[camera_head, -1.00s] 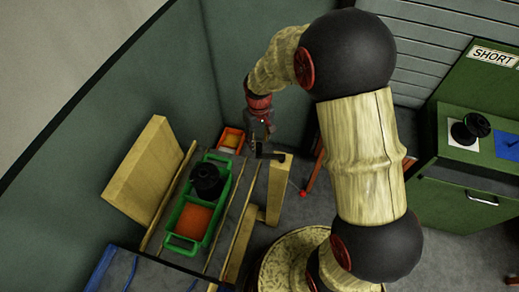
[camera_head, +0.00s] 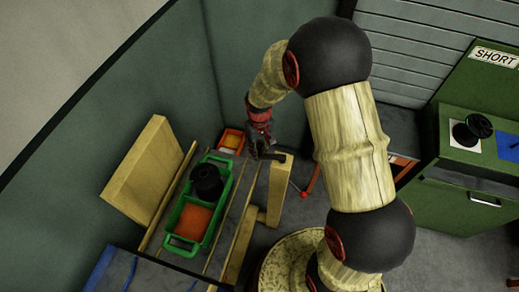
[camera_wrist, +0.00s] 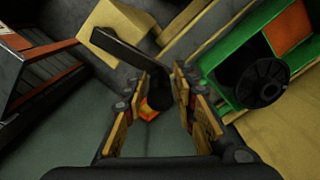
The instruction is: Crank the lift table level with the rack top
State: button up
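The wooden lift table (camera_head: 238,232) stands left of my arm and carries a green tray (camera_head: 170,247) with a black spool (camera_head: 207,181) and an orange section. A black crank (camera_head: 276,157) sits on top of a wooden post (camera_head: 276,190) at the table's right side. In the wrist view the crank arm (camera_wrist: 128,52) runs from the post block (camera_wrist: 118,22) toward my gripper (camera_wrist: 164,112). My gripper (camera_head: 262,150) is open, its fingers on either side of the crank's dark handle. The handle lies nearer the right finger; contact is unclear. I cannot tell which surface is the rack top.
An orange bin (camera_head: 231,141) stands behind the tray. Green walls close in behind and left. A green cabinet (camera_head: 462,195) marked SHORT with another black spool (camera_head: 473,128) stands right.

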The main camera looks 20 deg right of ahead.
jog(key=c, duration=0.6)
grip_shut()
jog(key=shift+w, duration=0.1)
